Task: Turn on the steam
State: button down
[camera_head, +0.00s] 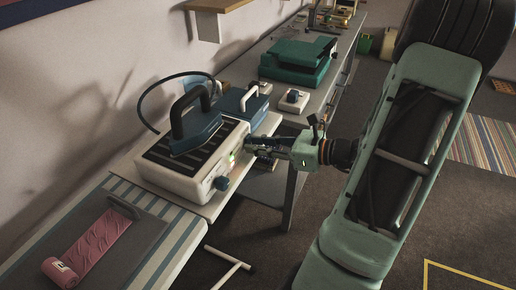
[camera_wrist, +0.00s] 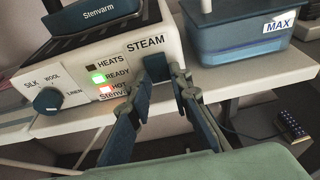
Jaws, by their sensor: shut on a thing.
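The white steam station (camera_head: 172,178) stands on the bench with the dark blue iron (camera_head: 197,134) resting on its ridged top. In the wrist view its front panel (camera_wrist: 75,72) shows a dark dial (camera_wrist: 47,100) marked SILK, WOOL and LINEN. Beside it are lamp rows HEATS, READY and HOT; READY glows green and HOT glows red. A dark blue steam switch (camera_wrist: 155,66) sits under the word STEAM. My gripper (camera_wrist: 162,80) is at the panel with its fingertips on either side of this switch, shut on it. In the head view my gripper (camera_head: 254,147) reaches the station's right side.
A blue water tank (camera_wrist: 235,42) marked MAX stands close to the right of the switch. A striped ironing board (camera_head: 165,235) with a pink cloth roll (camera_head: 85,245) is at front left. A green case (camera_head: 295,62) and small boxes stand farther along the bench.

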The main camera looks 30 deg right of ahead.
jog(key=shift+f+t+y+b, duration=0.25)
jog(key=shift+t+y+b, duration=0.15)
jog(key=shift+t+b, duration=0.2)
jog(key=c, duration=1.8)
grip_release()
jog(key=shift+o, duration=0.2)
jog(key=v, duration=1.2)
